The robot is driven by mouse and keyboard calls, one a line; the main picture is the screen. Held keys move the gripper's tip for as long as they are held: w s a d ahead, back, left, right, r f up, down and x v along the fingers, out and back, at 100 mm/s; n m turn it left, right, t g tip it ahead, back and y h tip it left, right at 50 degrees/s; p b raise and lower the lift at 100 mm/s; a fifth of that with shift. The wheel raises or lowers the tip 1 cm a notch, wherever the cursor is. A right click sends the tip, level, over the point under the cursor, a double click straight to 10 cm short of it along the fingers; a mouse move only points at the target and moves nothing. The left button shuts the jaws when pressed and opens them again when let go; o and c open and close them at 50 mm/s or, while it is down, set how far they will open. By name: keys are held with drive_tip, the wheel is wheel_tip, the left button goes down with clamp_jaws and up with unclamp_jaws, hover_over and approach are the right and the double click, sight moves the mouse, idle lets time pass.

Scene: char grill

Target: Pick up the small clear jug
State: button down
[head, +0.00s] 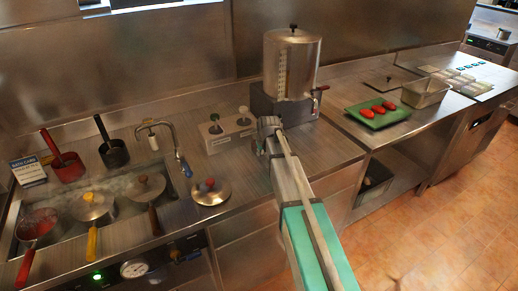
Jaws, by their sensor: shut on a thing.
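My gripper (267,128) is at the far end of my arm, over the steel counter, in front of the large steel urn with a tap (292,65). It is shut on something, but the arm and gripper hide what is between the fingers. I cannot make out a small clear jug there or standing free on the counter.
A white holder with bottles (216,140) stands just left of my gripper. Further left are a lid (211,192), a faucet (170,135) and a sunken bath with several pots. A green tray (362,117) with red items and a steel pan (424,93) are at right.

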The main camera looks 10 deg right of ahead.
drive_tip(key=shift+r, duration=0.1)
wheel_tip(320, 180, up, 3)
drive_tip(key=p, duration=0.3)
drive_tip(key=shift+r, duration=0.15)
drive_tip(key=shift+s+r+p, duration=0.2)
drive_tip(key=shift+s+p, duration=0.15)
drive_tip(key=shift+p, duration=0.1)
drive_tip(key=s, duration=0.5)
drive_tip(key=s+d, duration=0.1)
drive_tip(key=s, duration=0.5)
drive_tip(key=s+d, duration=0.1)
drive_tip(key=s, duration=0.5)
drive_tip(key=shift+s+d+f, duration=0.1)
drive_tip(key=shift+d+f, duration=0.1)
drive_tip(key=shift+d, duration=0.05)
